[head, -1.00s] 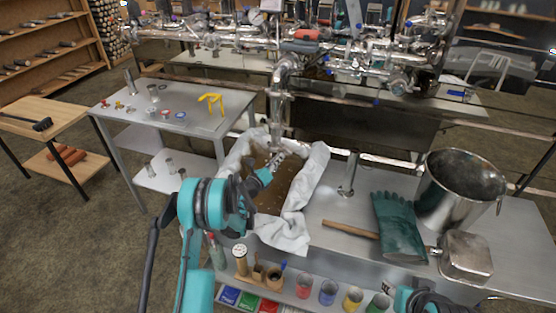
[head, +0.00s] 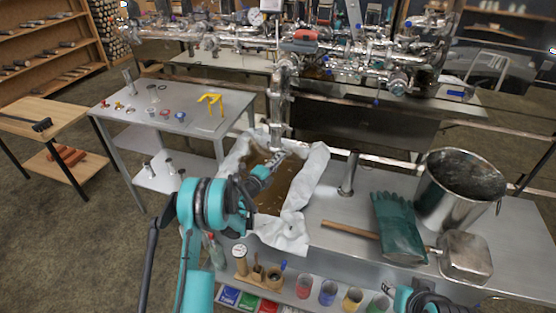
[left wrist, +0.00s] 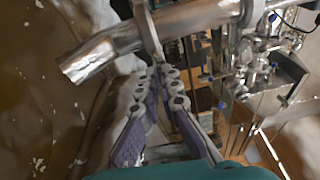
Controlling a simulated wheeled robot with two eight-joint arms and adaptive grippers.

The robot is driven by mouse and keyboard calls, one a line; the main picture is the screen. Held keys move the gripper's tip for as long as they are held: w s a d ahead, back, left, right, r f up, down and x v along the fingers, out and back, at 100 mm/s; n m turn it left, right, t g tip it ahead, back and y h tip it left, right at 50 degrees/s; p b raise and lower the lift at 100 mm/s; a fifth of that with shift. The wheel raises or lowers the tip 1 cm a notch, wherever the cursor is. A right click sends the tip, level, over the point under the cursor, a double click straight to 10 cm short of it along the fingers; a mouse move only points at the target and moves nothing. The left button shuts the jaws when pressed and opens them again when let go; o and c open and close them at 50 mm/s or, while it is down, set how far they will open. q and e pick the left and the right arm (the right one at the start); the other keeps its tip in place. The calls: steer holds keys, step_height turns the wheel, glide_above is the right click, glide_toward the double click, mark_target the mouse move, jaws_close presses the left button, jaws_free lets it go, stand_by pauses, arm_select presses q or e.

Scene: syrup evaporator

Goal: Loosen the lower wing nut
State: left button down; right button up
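My left gripper (head: 283,154) reaches over the cloth-lined pan, near the lower end of the shiny vertical drain pipe (head: 281,98). In the left wrist view its two purple-padded fingers (left wrist: 166,76) are a little apart, with a narrow gap and nothing clearly held. The metal pipe (left wrist: 98,60) lies across the view just beyond the fingertips. A flat grey metal piece (left wrist: 147,28) stands on the pipe ahead of the tips; I cannot tell whether it is part of a clamp. I cannot clearly make out the lower wing nut. My right gripper's fingers do not show.
White cloth (head: 313,172) lines the pan of brown liquid (head: 270,195) under the pipe. A steel pot (head: 459,185), green glove (head: 398,226) and wooden-handled mallet (head: 463,256) are at the right. A grey side table (head: 185,95) with small parts stands at the left.

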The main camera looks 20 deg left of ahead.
arm_select(q)
steer(key=shift+a+r+n, duration=0.1)
steer(key=shift+n, duration=3.9)
steer(key=shift+r+n, duration=0.1)
steer(key=shift+n, duration=4.2)
steer(key=c, duration=1.7)
jaws_free()
steer(key=shift+c, duration=0.2)
steer(key=v, duration=1.2)
